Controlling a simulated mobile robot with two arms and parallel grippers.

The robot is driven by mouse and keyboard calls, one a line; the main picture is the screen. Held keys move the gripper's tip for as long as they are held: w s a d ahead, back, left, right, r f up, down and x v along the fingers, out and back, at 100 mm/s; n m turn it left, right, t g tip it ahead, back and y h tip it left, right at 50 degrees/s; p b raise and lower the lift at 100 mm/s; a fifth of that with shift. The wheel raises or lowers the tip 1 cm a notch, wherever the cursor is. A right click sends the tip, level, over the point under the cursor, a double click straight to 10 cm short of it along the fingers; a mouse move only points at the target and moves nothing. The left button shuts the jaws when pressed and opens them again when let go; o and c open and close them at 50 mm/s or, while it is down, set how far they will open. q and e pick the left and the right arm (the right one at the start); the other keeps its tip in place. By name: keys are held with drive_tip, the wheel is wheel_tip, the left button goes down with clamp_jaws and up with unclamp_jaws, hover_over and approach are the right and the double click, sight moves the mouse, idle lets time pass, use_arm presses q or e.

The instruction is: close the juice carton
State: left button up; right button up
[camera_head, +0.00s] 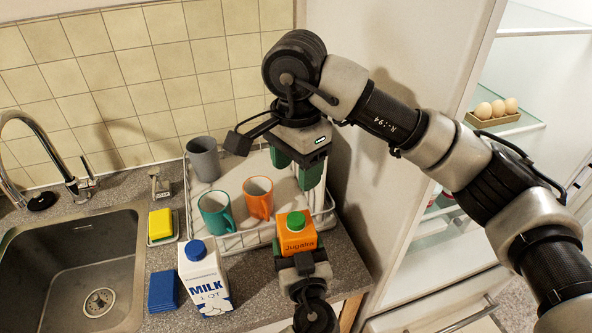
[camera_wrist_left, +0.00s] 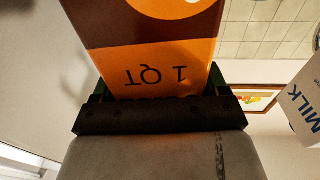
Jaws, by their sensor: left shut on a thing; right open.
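The orange juice carton (camera_head: 297,241) stands upright at the front right corner of the dish rack in the head view. A green cap (camera_head: 295,221) shows on its top; I cannot tell how tightly it sits. My left gripper (camera_head: 300,257) is shut on the carton from the front. The left wrist view shows the carton's orange and brown side (camera_wrist_left: 150,45) between the fingers. My right gripper (camera_head: 297,170) is open and empty, pointing down above the rack, behind and higher than the cap.
A milk carton (camera_head: 205,277) with a blue cap stands left of the juice. The white dish rack (camera_head: 240,240) holds grey, teal and orange mugs. A sink (camera_head: 65,265) with a faucet, a yellow sponge (camera_head: 160,223) and blue cloth (camera_head: 163,291) are left. An open fridge with eggs is right.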

use_arm(q)
drive_tip(key=o, duration=1.7)
use_arm(e)
drive_tip(key=shift+f, duration=0.1)
use_arm(q)
drive_tip(key=shift+s+d+f, duration=0.1)
drive_tip(key=shift+s+f, duration=0.05)
drive_tip(key=shift+s, duration=0.15)
use_arm(e)
wheel_tip(320, 180, down, 4)
drive_tip(key=b, duration=0.4)
drive_tip(key=shift+f, duration=0.1)
use_arm(q)
drive_tip(key=shift+v, duration=5.1)
use_arm(e)
drive_tip(key=shift+f, duration=0.1)
